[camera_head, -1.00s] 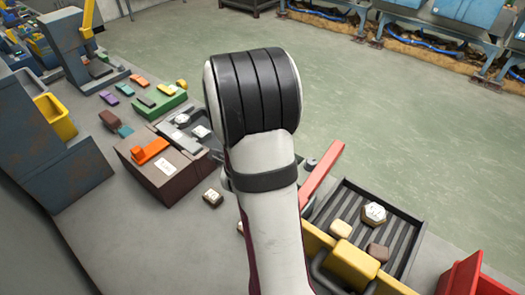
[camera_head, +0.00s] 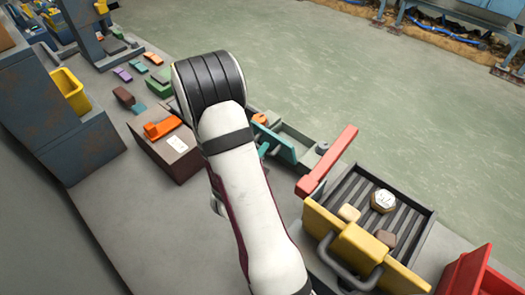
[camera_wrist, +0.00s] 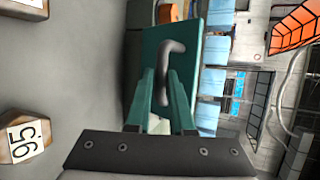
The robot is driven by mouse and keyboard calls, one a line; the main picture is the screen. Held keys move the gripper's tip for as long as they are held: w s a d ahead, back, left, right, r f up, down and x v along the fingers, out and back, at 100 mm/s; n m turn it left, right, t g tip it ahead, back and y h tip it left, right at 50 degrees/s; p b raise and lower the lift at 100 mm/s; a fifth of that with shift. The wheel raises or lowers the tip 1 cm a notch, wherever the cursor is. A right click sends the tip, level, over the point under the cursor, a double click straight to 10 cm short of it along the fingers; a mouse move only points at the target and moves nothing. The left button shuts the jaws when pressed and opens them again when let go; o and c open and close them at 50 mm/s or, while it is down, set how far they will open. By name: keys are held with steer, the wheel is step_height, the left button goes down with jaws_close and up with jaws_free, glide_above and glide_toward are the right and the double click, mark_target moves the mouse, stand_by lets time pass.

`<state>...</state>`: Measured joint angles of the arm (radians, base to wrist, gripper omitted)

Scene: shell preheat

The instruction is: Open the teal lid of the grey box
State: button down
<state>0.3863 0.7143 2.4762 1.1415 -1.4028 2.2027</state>
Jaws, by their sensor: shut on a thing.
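The teal lid (camera_head: 275,143) stands tilted up at the grey box (camera_head: 297,132), just right of my arm in the head view. In the wrist view the lid (camera_wrist: 152,45) fills the middle, with a bent dark grey handle (camera_wrist: 171,47) on its face. My gripper (camera_wrist: 164,82) has its two teal fingers on either side of the handle's lower part and is shut on it. In the head view my arm covers most of the gripper and part of the box.
A red bar (camera_head: 327,162) sticks up right of the box, near a yellow-fronted tray (camera_head: 338,238) with several blocks. A brown box (camera_head: 165,152) with an orange piece stands left of my arm. A numbered block (camera_wrist: 24,138) shows in the wrist view.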

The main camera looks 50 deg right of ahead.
steer(key=shift+a+f, duration=0.2)
steer(key=shift+f, duration=0.1)
steer(key=c, duration=0.8)
jaws_free()
steer(key=shift+c, duration=0.2)
steer(key=shift+d+r, duration=0.1)
steer(key=shift+r, duration=0.05)
